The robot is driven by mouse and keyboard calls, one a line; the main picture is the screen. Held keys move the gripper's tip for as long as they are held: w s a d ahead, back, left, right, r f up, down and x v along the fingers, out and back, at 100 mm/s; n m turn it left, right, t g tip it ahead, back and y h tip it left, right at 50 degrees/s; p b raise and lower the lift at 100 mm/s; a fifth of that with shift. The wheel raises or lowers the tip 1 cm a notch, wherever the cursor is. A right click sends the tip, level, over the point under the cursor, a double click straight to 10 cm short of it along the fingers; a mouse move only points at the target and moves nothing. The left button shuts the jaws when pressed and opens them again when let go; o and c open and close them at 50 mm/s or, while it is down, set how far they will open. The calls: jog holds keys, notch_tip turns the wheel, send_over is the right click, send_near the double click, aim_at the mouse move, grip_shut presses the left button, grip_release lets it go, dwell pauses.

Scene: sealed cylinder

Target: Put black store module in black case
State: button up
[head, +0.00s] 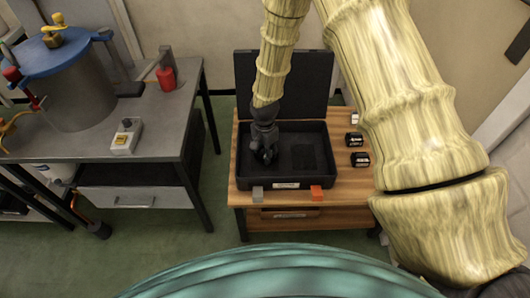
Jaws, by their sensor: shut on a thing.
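The black case (324,141) lies open on the wooden table, with its lid (310,80) raised at the back. My gripper (267,157) points down over the left half of the case interior. It is shut on a dark thing, which looks like a black store module but barely stands out from the black case. I cannot tell whether it touches the case floor. A dark square recess or pad shows in the right half of the case. Several small black modules with white labels (359,159) stand on the table right of the case.
A grey metal bench (150,125) at left bears a large blue-lidded vessel (75,85), a small switch box (125,137) and a red object (166,77). Green floor separates bench and table.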

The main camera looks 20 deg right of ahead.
jog(key=shift+f, duration=0.1)
jog(key=o, duration=1.1)
notch_tip(320, 180, up, 12)
jog(key=shift+r+p, duration=0.15)
jog(key=shift+p, duration=0.6)
